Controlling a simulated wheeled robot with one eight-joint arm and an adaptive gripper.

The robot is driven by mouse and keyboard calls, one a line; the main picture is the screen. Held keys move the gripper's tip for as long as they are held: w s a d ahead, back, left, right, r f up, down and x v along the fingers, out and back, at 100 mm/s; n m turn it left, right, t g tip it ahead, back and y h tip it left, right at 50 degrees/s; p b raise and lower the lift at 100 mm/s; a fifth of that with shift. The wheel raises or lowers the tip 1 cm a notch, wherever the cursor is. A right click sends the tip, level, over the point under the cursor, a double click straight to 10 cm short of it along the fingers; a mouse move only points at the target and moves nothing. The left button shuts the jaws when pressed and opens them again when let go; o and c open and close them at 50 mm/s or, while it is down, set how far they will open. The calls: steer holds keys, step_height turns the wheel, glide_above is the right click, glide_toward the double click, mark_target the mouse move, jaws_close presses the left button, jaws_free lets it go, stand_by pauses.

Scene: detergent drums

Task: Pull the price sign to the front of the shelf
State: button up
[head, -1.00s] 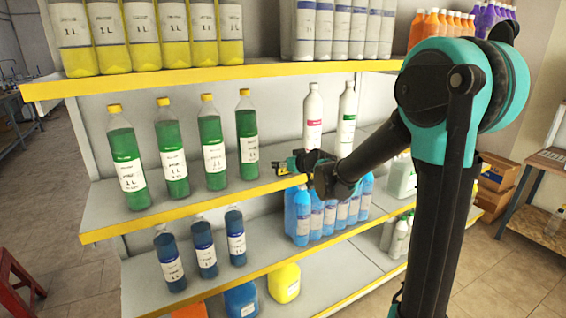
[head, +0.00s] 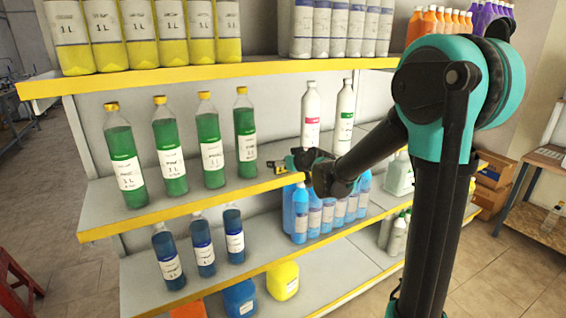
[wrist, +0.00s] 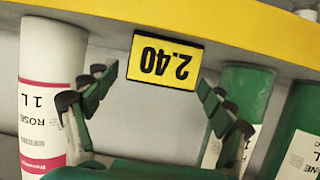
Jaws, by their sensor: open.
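The price sign (wrist: 165,62) is a yellow plate with a black border and reads 2.40, upside down in the wrist view. It overlaps the inner side of the yellow shelf edge (wrist: 255,28). My gripper (wrist: 156,80) is open, with one finger on either side of the sign; I see a gap on both sides and no clear contact. In the head view my gripper (head: 284,165) is at the middle shelf's front edge (head: 195,203), between the green bottles and the white bottles. The sign is too small to make out clearly there.
Green bottles (head: 245,140) stand left of my gripper, and a white bottle with a pink label (head: 310,120) stands behind it. The pink-labelled bottle (wrist: 50,95) also shows in the wrist view. Blue bottles (head: 301,212) stand on the shelf below. The upper shelf (head: 200,75) overhangs.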

steer(key=v, duration=1.2)
steer(key=s+d+f+m+g+h, duration=0.6)
steer(key=s+d+f+g+h, duration=0.1)
steer(key=s+d+f, duration=1.3)
steer(key=s+f, duration=0.2)
steer(key=s, duration=0.2)
steer(key=shift+s+d, duration=0.35)
